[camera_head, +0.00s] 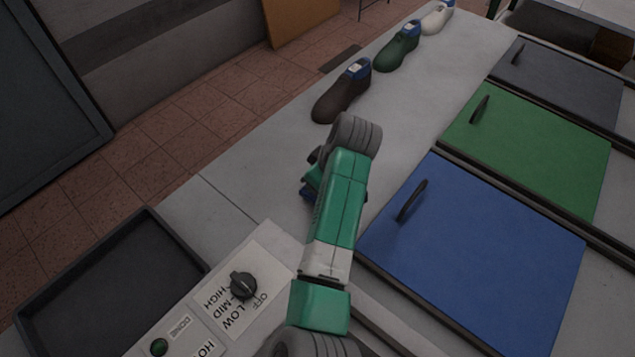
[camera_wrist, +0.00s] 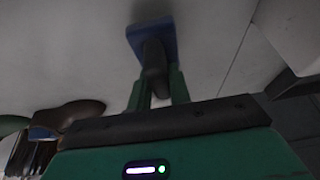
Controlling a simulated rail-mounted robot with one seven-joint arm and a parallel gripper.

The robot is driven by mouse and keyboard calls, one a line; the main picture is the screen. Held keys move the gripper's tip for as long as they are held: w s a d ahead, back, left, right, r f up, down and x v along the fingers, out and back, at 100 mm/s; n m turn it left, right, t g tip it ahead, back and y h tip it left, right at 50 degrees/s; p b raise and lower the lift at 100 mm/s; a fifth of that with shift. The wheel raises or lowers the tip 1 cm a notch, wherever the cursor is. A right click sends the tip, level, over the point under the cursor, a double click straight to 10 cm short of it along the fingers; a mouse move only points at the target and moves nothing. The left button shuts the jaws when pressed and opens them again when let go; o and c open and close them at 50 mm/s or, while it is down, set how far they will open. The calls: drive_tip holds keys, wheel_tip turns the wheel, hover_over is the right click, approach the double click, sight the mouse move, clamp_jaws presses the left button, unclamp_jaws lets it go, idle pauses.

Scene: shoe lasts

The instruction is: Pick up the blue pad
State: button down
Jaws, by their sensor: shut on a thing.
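My gripper (camera_wrist: 160,85) points down at the light worktop, with its two green fingers shut on the dark grip of a small blue pad (camera_wrist: 136,43). The pad is a flat blue block beyond the fingertips in the wrist view.
Brown (camera_head: 342,92), green (camera_head: 397,47) and white (camera_head: 437,18) shoe lasts stand in a row behind. Blue (camera_head: 475,260), green (camera_head: 530,145) and dark (camera_head: 560,80) handled panels lie at right. A control panel (camera_head: 235,290) and black tray (camera_head: 110,280) are front left.

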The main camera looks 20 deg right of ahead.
wheel_tip(320, 180, up, 2)
drive_tip(key=shift+p, duration=0.3)
drive_tip(key=s+p, duration=0.1)
drive_tip(key=s, duration=0.4)
drive_tip(key=s+d+p, duration=0.1)
drive_tip(key=s+p, duration=0.1)
drive_tip(key=s, duration=0.3)
drive_tip(key=s+d+r+p, duration=0.1)
drive_tip(key=s, duration=0.5)
drive_tip(key=shift+d, duration=0.25)
drive_tip(key=shift+w, duration=0.1)
